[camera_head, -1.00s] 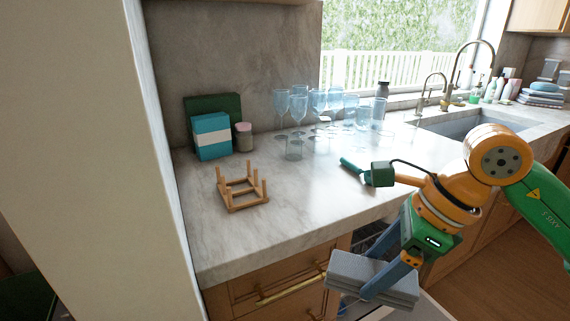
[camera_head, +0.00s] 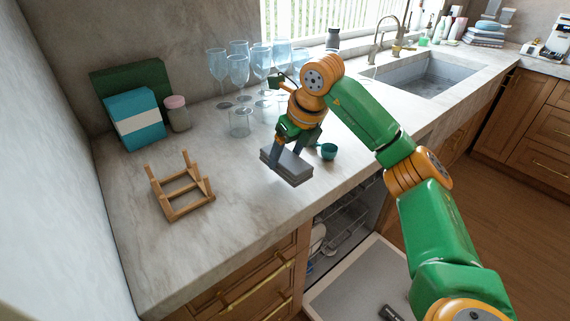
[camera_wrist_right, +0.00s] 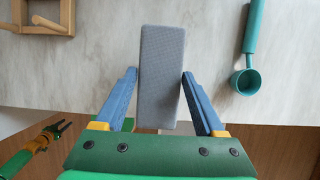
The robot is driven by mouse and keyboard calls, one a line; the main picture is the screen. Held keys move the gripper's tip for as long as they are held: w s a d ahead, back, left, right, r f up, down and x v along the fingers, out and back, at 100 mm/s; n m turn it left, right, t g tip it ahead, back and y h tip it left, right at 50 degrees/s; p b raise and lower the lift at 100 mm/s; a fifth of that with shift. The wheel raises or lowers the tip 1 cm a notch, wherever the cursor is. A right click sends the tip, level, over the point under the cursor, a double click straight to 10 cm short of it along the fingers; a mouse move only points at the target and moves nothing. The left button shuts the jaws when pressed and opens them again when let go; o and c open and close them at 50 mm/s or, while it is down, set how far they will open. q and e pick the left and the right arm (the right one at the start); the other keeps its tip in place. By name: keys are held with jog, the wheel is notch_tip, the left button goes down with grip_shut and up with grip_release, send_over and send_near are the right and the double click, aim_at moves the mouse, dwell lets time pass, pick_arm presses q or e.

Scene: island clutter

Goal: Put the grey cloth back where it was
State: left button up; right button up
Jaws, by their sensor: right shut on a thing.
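The folded grey cloth (camera_head: 287,165) is a flat, layered block. My right gripper (camera_head: 288,150) is shut on it and holds it over the front part of the marble counter, near the edge. In the right wrist view the cloth (camera_wrist_right: 161,75) lies between the two blue fingers (camera_wrist_right: 160,95), hiding part of the counter. I cannot tell the exact gap beneath it. At the lower left of that view, a green and orange arm with a small dark end (camera_wrist_right: 57,130) looks like my left one. Its jaw opening is too small to read.
A wooden rack (camera_head: 178,190) stands left of the cloth, and a teal scoop (camera_head: 327,151) lies right of it. Glasses (camera_head: 238,70), a jar (camera_head: 177,113) and a blue box (camera_head: 136,122) stand behind. Bare counter lies between rack and cloth. An open dishwasher (camera_head: 350,285) is below.

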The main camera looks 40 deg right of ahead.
aim_at(287, 164)
jog(key=f, duration=0.2)
jog(key=w+f, duration=0.1)
jog(key=f, duration=0.1)
jog(key=shift+d, duration=0.3)
jog(key=shift+f, duration=0.25)
jog(key=shift+f, duration=0.1)
jog(key=o, duration=1.2)
jog(key=shift+c, duration=0.2)
jog(key=v, duration=1.2)
